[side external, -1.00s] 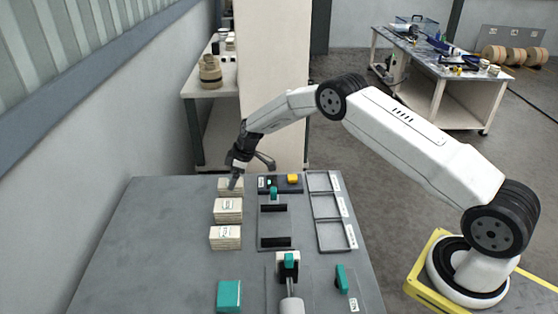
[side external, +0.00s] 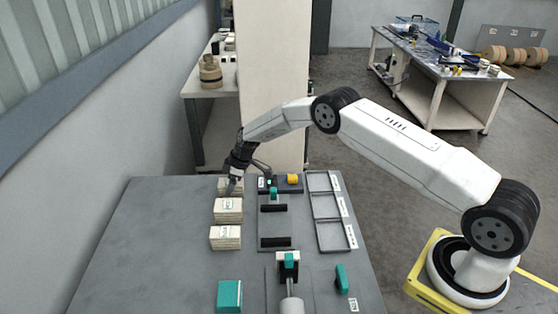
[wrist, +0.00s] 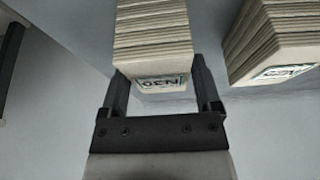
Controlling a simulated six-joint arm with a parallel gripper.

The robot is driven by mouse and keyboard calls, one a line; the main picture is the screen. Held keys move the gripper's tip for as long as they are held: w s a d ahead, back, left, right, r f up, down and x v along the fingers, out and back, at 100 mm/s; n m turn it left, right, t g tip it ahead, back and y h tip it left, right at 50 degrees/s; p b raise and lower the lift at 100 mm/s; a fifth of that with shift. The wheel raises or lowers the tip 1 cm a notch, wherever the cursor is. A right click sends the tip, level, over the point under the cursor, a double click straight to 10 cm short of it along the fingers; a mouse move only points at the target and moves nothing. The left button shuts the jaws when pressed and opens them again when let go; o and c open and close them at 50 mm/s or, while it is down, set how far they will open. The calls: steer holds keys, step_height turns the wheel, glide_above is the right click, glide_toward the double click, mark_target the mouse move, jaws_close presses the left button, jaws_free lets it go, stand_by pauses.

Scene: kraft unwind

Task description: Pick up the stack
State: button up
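Three labelled stacks of thin kraft-coloured pieces stand in a row on the left of the grey table: a far stack (side external: 224,184), a middle stack (side external: 228,211) and a near stack (side external: 225,238). My gripper (side external: 231,190) is low at the far stack and covers part of it. In the wrist view, my open fingers (wrist: 160,68) point at the labelled end of one stack (wrist: 154,38), one finger on each side. Whether they touch it I cannot tell. Another stack (wrist: 276,42) is to the right, outside the fingers.
A dark fixture (side external: 274,226) with black bars lies right of the stacks, and an empty three-bay frame (side external: 331,211) beyond it. A teal block (side external: 229,296) and a teal-topped clamp (side external: 289,262) are at the front. The table's left side is clear.

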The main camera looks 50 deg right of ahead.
mark_target(226, 182)
steer(key=c, duration=0.8)
steer(key=shift+r, duration=0.15)
steer(key=shift+r, duration=1.45)
steer(key=shift+s+a+r, duration=0.1)
steer(key=shift+s+r, duration=1.55)
steer(key=shift+s, duration=0.7)
steer(key=shift+s+d+r, duration=0.1)
steer(key=shift+s+r, duration=1.5)
steer(key=shift+s, duration=0.7)
steer(key=shift+s+a+r, duration=0.1)
steer(key=shift+s+r, duration=1.55)
steer(key=shift+s, duration=0.7)
